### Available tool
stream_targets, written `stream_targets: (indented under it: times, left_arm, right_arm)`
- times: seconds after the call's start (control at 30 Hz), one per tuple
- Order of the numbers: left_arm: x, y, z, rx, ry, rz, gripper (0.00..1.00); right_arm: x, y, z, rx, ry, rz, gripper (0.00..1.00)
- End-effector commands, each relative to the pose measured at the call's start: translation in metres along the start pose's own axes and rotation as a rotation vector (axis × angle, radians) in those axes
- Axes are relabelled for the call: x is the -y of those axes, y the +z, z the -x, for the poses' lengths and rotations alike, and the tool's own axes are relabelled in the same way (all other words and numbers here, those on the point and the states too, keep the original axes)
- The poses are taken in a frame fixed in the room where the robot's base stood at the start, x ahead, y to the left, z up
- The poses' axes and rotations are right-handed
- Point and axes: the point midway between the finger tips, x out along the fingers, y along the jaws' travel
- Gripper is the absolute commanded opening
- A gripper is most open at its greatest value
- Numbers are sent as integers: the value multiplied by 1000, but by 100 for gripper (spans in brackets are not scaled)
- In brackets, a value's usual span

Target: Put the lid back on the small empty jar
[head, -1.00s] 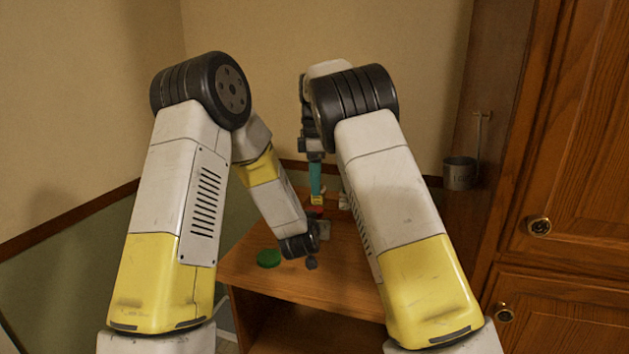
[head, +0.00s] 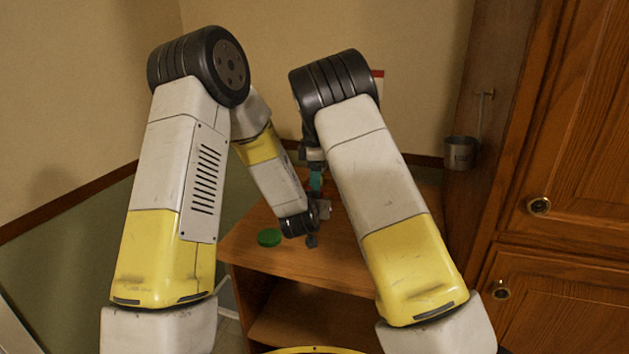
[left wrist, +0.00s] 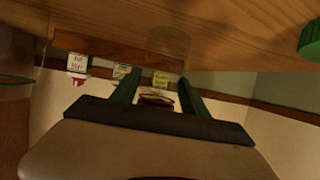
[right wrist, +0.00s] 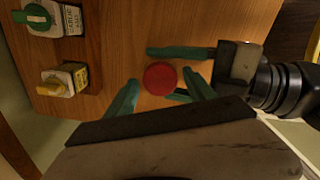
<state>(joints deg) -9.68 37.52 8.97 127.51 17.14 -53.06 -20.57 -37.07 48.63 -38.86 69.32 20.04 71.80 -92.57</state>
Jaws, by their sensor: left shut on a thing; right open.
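A round red lid (right wrist: 160,78) shows from above in the right wrist view, between the fingers of both grippers. In the left wrist view the red lid (left wrist: 157,99) shows edge-on between my left fingers. A faint clear jar (left wrist: 168,45) reaches from there toward the counter. My left gripper (left wrist: 160,74) is shut on the jar. My right gripper (right wrist: 162,82) is open, its fingertips on either side of the lid. I cannot tell whether the lid is fully seated. In the head view my right fingers (head: 316,180) show; jar and lid are hidden.
A green disc (head: 269,237) lies on the wooden counter (head: 285,267), left of my grippers. Small labelled containers with green (right wrist: 38,16) and yellow tops (right wrist: 52,86) stand close by. A metal cup (head: 460,153) hangs by the cabinet (head: 565,180). The front counter is clear.

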Motion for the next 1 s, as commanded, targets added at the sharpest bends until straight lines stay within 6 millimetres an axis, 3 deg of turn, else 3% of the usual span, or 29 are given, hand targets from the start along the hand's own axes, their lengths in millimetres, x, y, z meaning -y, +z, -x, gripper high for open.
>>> stream_targets:
  times: [0.17, 0.5, 0.63, 0.73, 1.0]
  left_arm:
    - [0, 0, 0, -1, 0, 0, 0]
    - [0, 0, 0, -1, 0, 0, 0]
    - [0, 0, 0, -1, 0, 0, 0]
    - [0, 0, 0, -1, 0, 0, 0]
    - [0, 0, 0, 0, 1, 0, 0]
  right_arm:
    - [0, 0, 0, 0, 0, 0, 63]
    - [0, 0, 0, -1, 0, 0, 0]
    - [0, 0, 1, -1, 0, -35, 0]
    - [0, -1, 1, -2, 1, -158, 0]
    - [0, -1, 1, -3, 1, -737, 0]
